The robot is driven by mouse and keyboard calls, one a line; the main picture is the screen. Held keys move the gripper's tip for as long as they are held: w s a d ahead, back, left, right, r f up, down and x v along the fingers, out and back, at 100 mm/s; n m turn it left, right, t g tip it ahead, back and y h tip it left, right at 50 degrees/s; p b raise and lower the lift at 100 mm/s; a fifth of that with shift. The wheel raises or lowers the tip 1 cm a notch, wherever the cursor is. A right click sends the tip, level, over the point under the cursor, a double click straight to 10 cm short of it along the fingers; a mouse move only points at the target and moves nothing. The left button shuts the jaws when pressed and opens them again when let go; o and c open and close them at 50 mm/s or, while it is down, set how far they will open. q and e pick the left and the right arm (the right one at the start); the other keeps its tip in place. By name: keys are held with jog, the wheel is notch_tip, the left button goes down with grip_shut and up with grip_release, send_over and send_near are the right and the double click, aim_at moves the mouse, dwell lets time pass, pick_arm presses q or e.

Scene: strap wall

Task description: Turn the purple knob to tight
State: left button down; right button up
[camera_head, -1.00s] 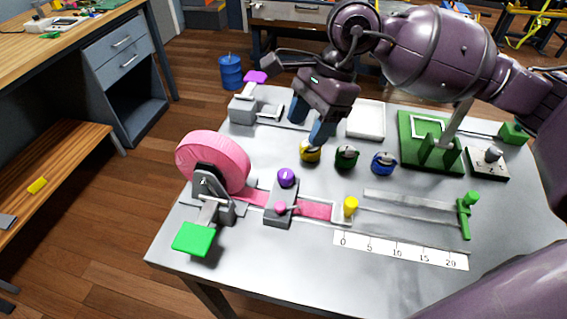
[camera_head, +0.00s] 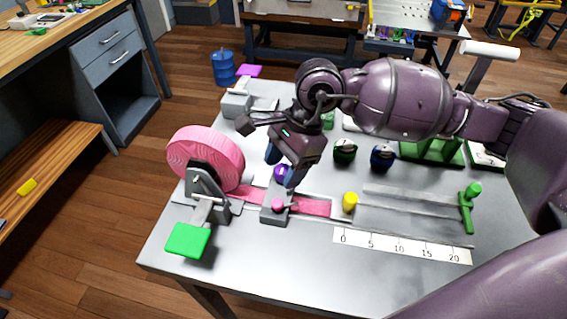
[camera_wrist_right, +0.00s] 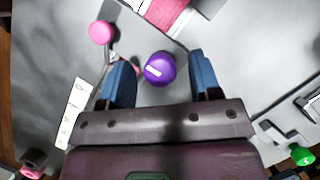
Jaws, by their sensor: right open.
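The purple knob (camera_head: 280,172) sits on the grey table beside the pink strap, partly hidden by my right gripper in the head view. In the right wrist view the purple knob (camera_wrist_right: 160,68) is round with a white line on top, and it lies between and a little ahead of the blue fingertips. My right gripper (camera_head: 281,167) is open above the knob; its blue fingers show in the wrist view (camera_wrist_right: 161,72) on either side, apart from the knob. Whether the fingers are down at knob height I cannot tell. My left gripper is not in view.
A pink-topped lever (camera_head: 278,205) on a grey block stands close to the knob. The pink strap roll (camera_head: 207,158) is to the left. A yellow peg (camera_head: 349,201), a green-topped knob (camera_head: 345,151) and a blue knob (camera_head: 382,157) are to the right.

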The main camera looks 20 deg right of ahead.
jog(key=shift+c, duration=0.3)
jog(key=c, duration=0.7)
jog(key=shift+c, duration=0.8)
